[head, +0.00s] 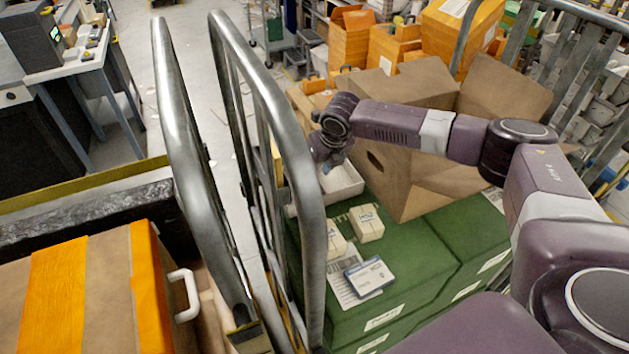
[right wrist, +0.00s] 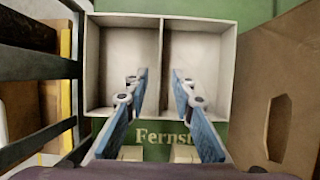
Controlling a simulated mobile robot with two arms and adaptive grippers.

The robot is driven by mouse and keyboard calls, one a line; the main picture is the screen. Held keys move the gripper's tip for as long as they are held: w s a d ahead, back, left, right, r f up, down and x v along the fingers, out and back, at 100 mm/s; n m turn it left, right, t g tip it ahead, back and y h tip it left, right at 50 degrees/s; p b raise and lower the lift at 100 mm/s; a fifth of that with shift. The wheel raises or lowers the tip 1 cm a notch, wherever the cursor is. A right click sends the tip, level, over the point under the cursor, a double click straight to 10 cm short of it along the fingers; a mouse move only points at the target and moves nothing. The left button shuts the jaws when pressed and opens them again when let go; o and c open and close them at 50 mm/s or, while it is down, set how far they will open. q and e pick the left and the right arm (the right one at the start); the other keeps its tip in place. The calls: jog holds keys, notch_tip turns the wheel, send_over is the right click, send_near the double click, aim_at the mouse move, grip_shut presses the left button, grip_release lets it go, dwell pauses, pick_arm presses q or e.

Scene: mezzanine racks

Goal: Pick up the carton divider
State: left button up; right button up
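The carton divider appears to be the pale grey open tray (right wrist: 232,65) with one upright wall splitting it into two empty compartments. In the head view the tray (head: 345,186) is partly hidden by my right arm, beside the large brown carton. My right gripper (right wrist: 160,82) is open, its two blue fingers pointing at the tray with the middle wall between them. A gap shows on both sides of the wall, and I cannot tell how deep the tips are. In the head view this gripper (head: 328,164) is small and partly hidden. My left gripper is not in view.
The large brown carton (head: 415,180) stands right of the tray. Green boxes (head: 410,262) lie below, bearing small cartons (head: 366,222) and a white-blue box (head: 369,276). A metal cage rail (head: 300,180) stands close on the left. Orange boxes (head: 350,38) are behind.

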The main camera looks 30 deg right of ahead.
aim_at(316, 181)
jog(key=p+x, duration=0.1)
jog(key=x, duration=0.3)
jog(key=shift+w+r+p, duration=0.1)
jog(key=shift+w+p, duration=0.05)
jog(key=shift+p, duration=0.15)
jog(key=shift+w+f, duration=0.2)
jog(key=shift+f, duration=0.35)
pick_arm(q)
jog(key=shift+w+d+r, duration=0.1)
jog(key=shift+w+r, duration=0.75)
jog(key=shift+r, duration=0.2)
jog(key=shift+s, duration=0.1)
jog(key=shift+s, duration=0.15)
pick_arm(e)
grip_shut()
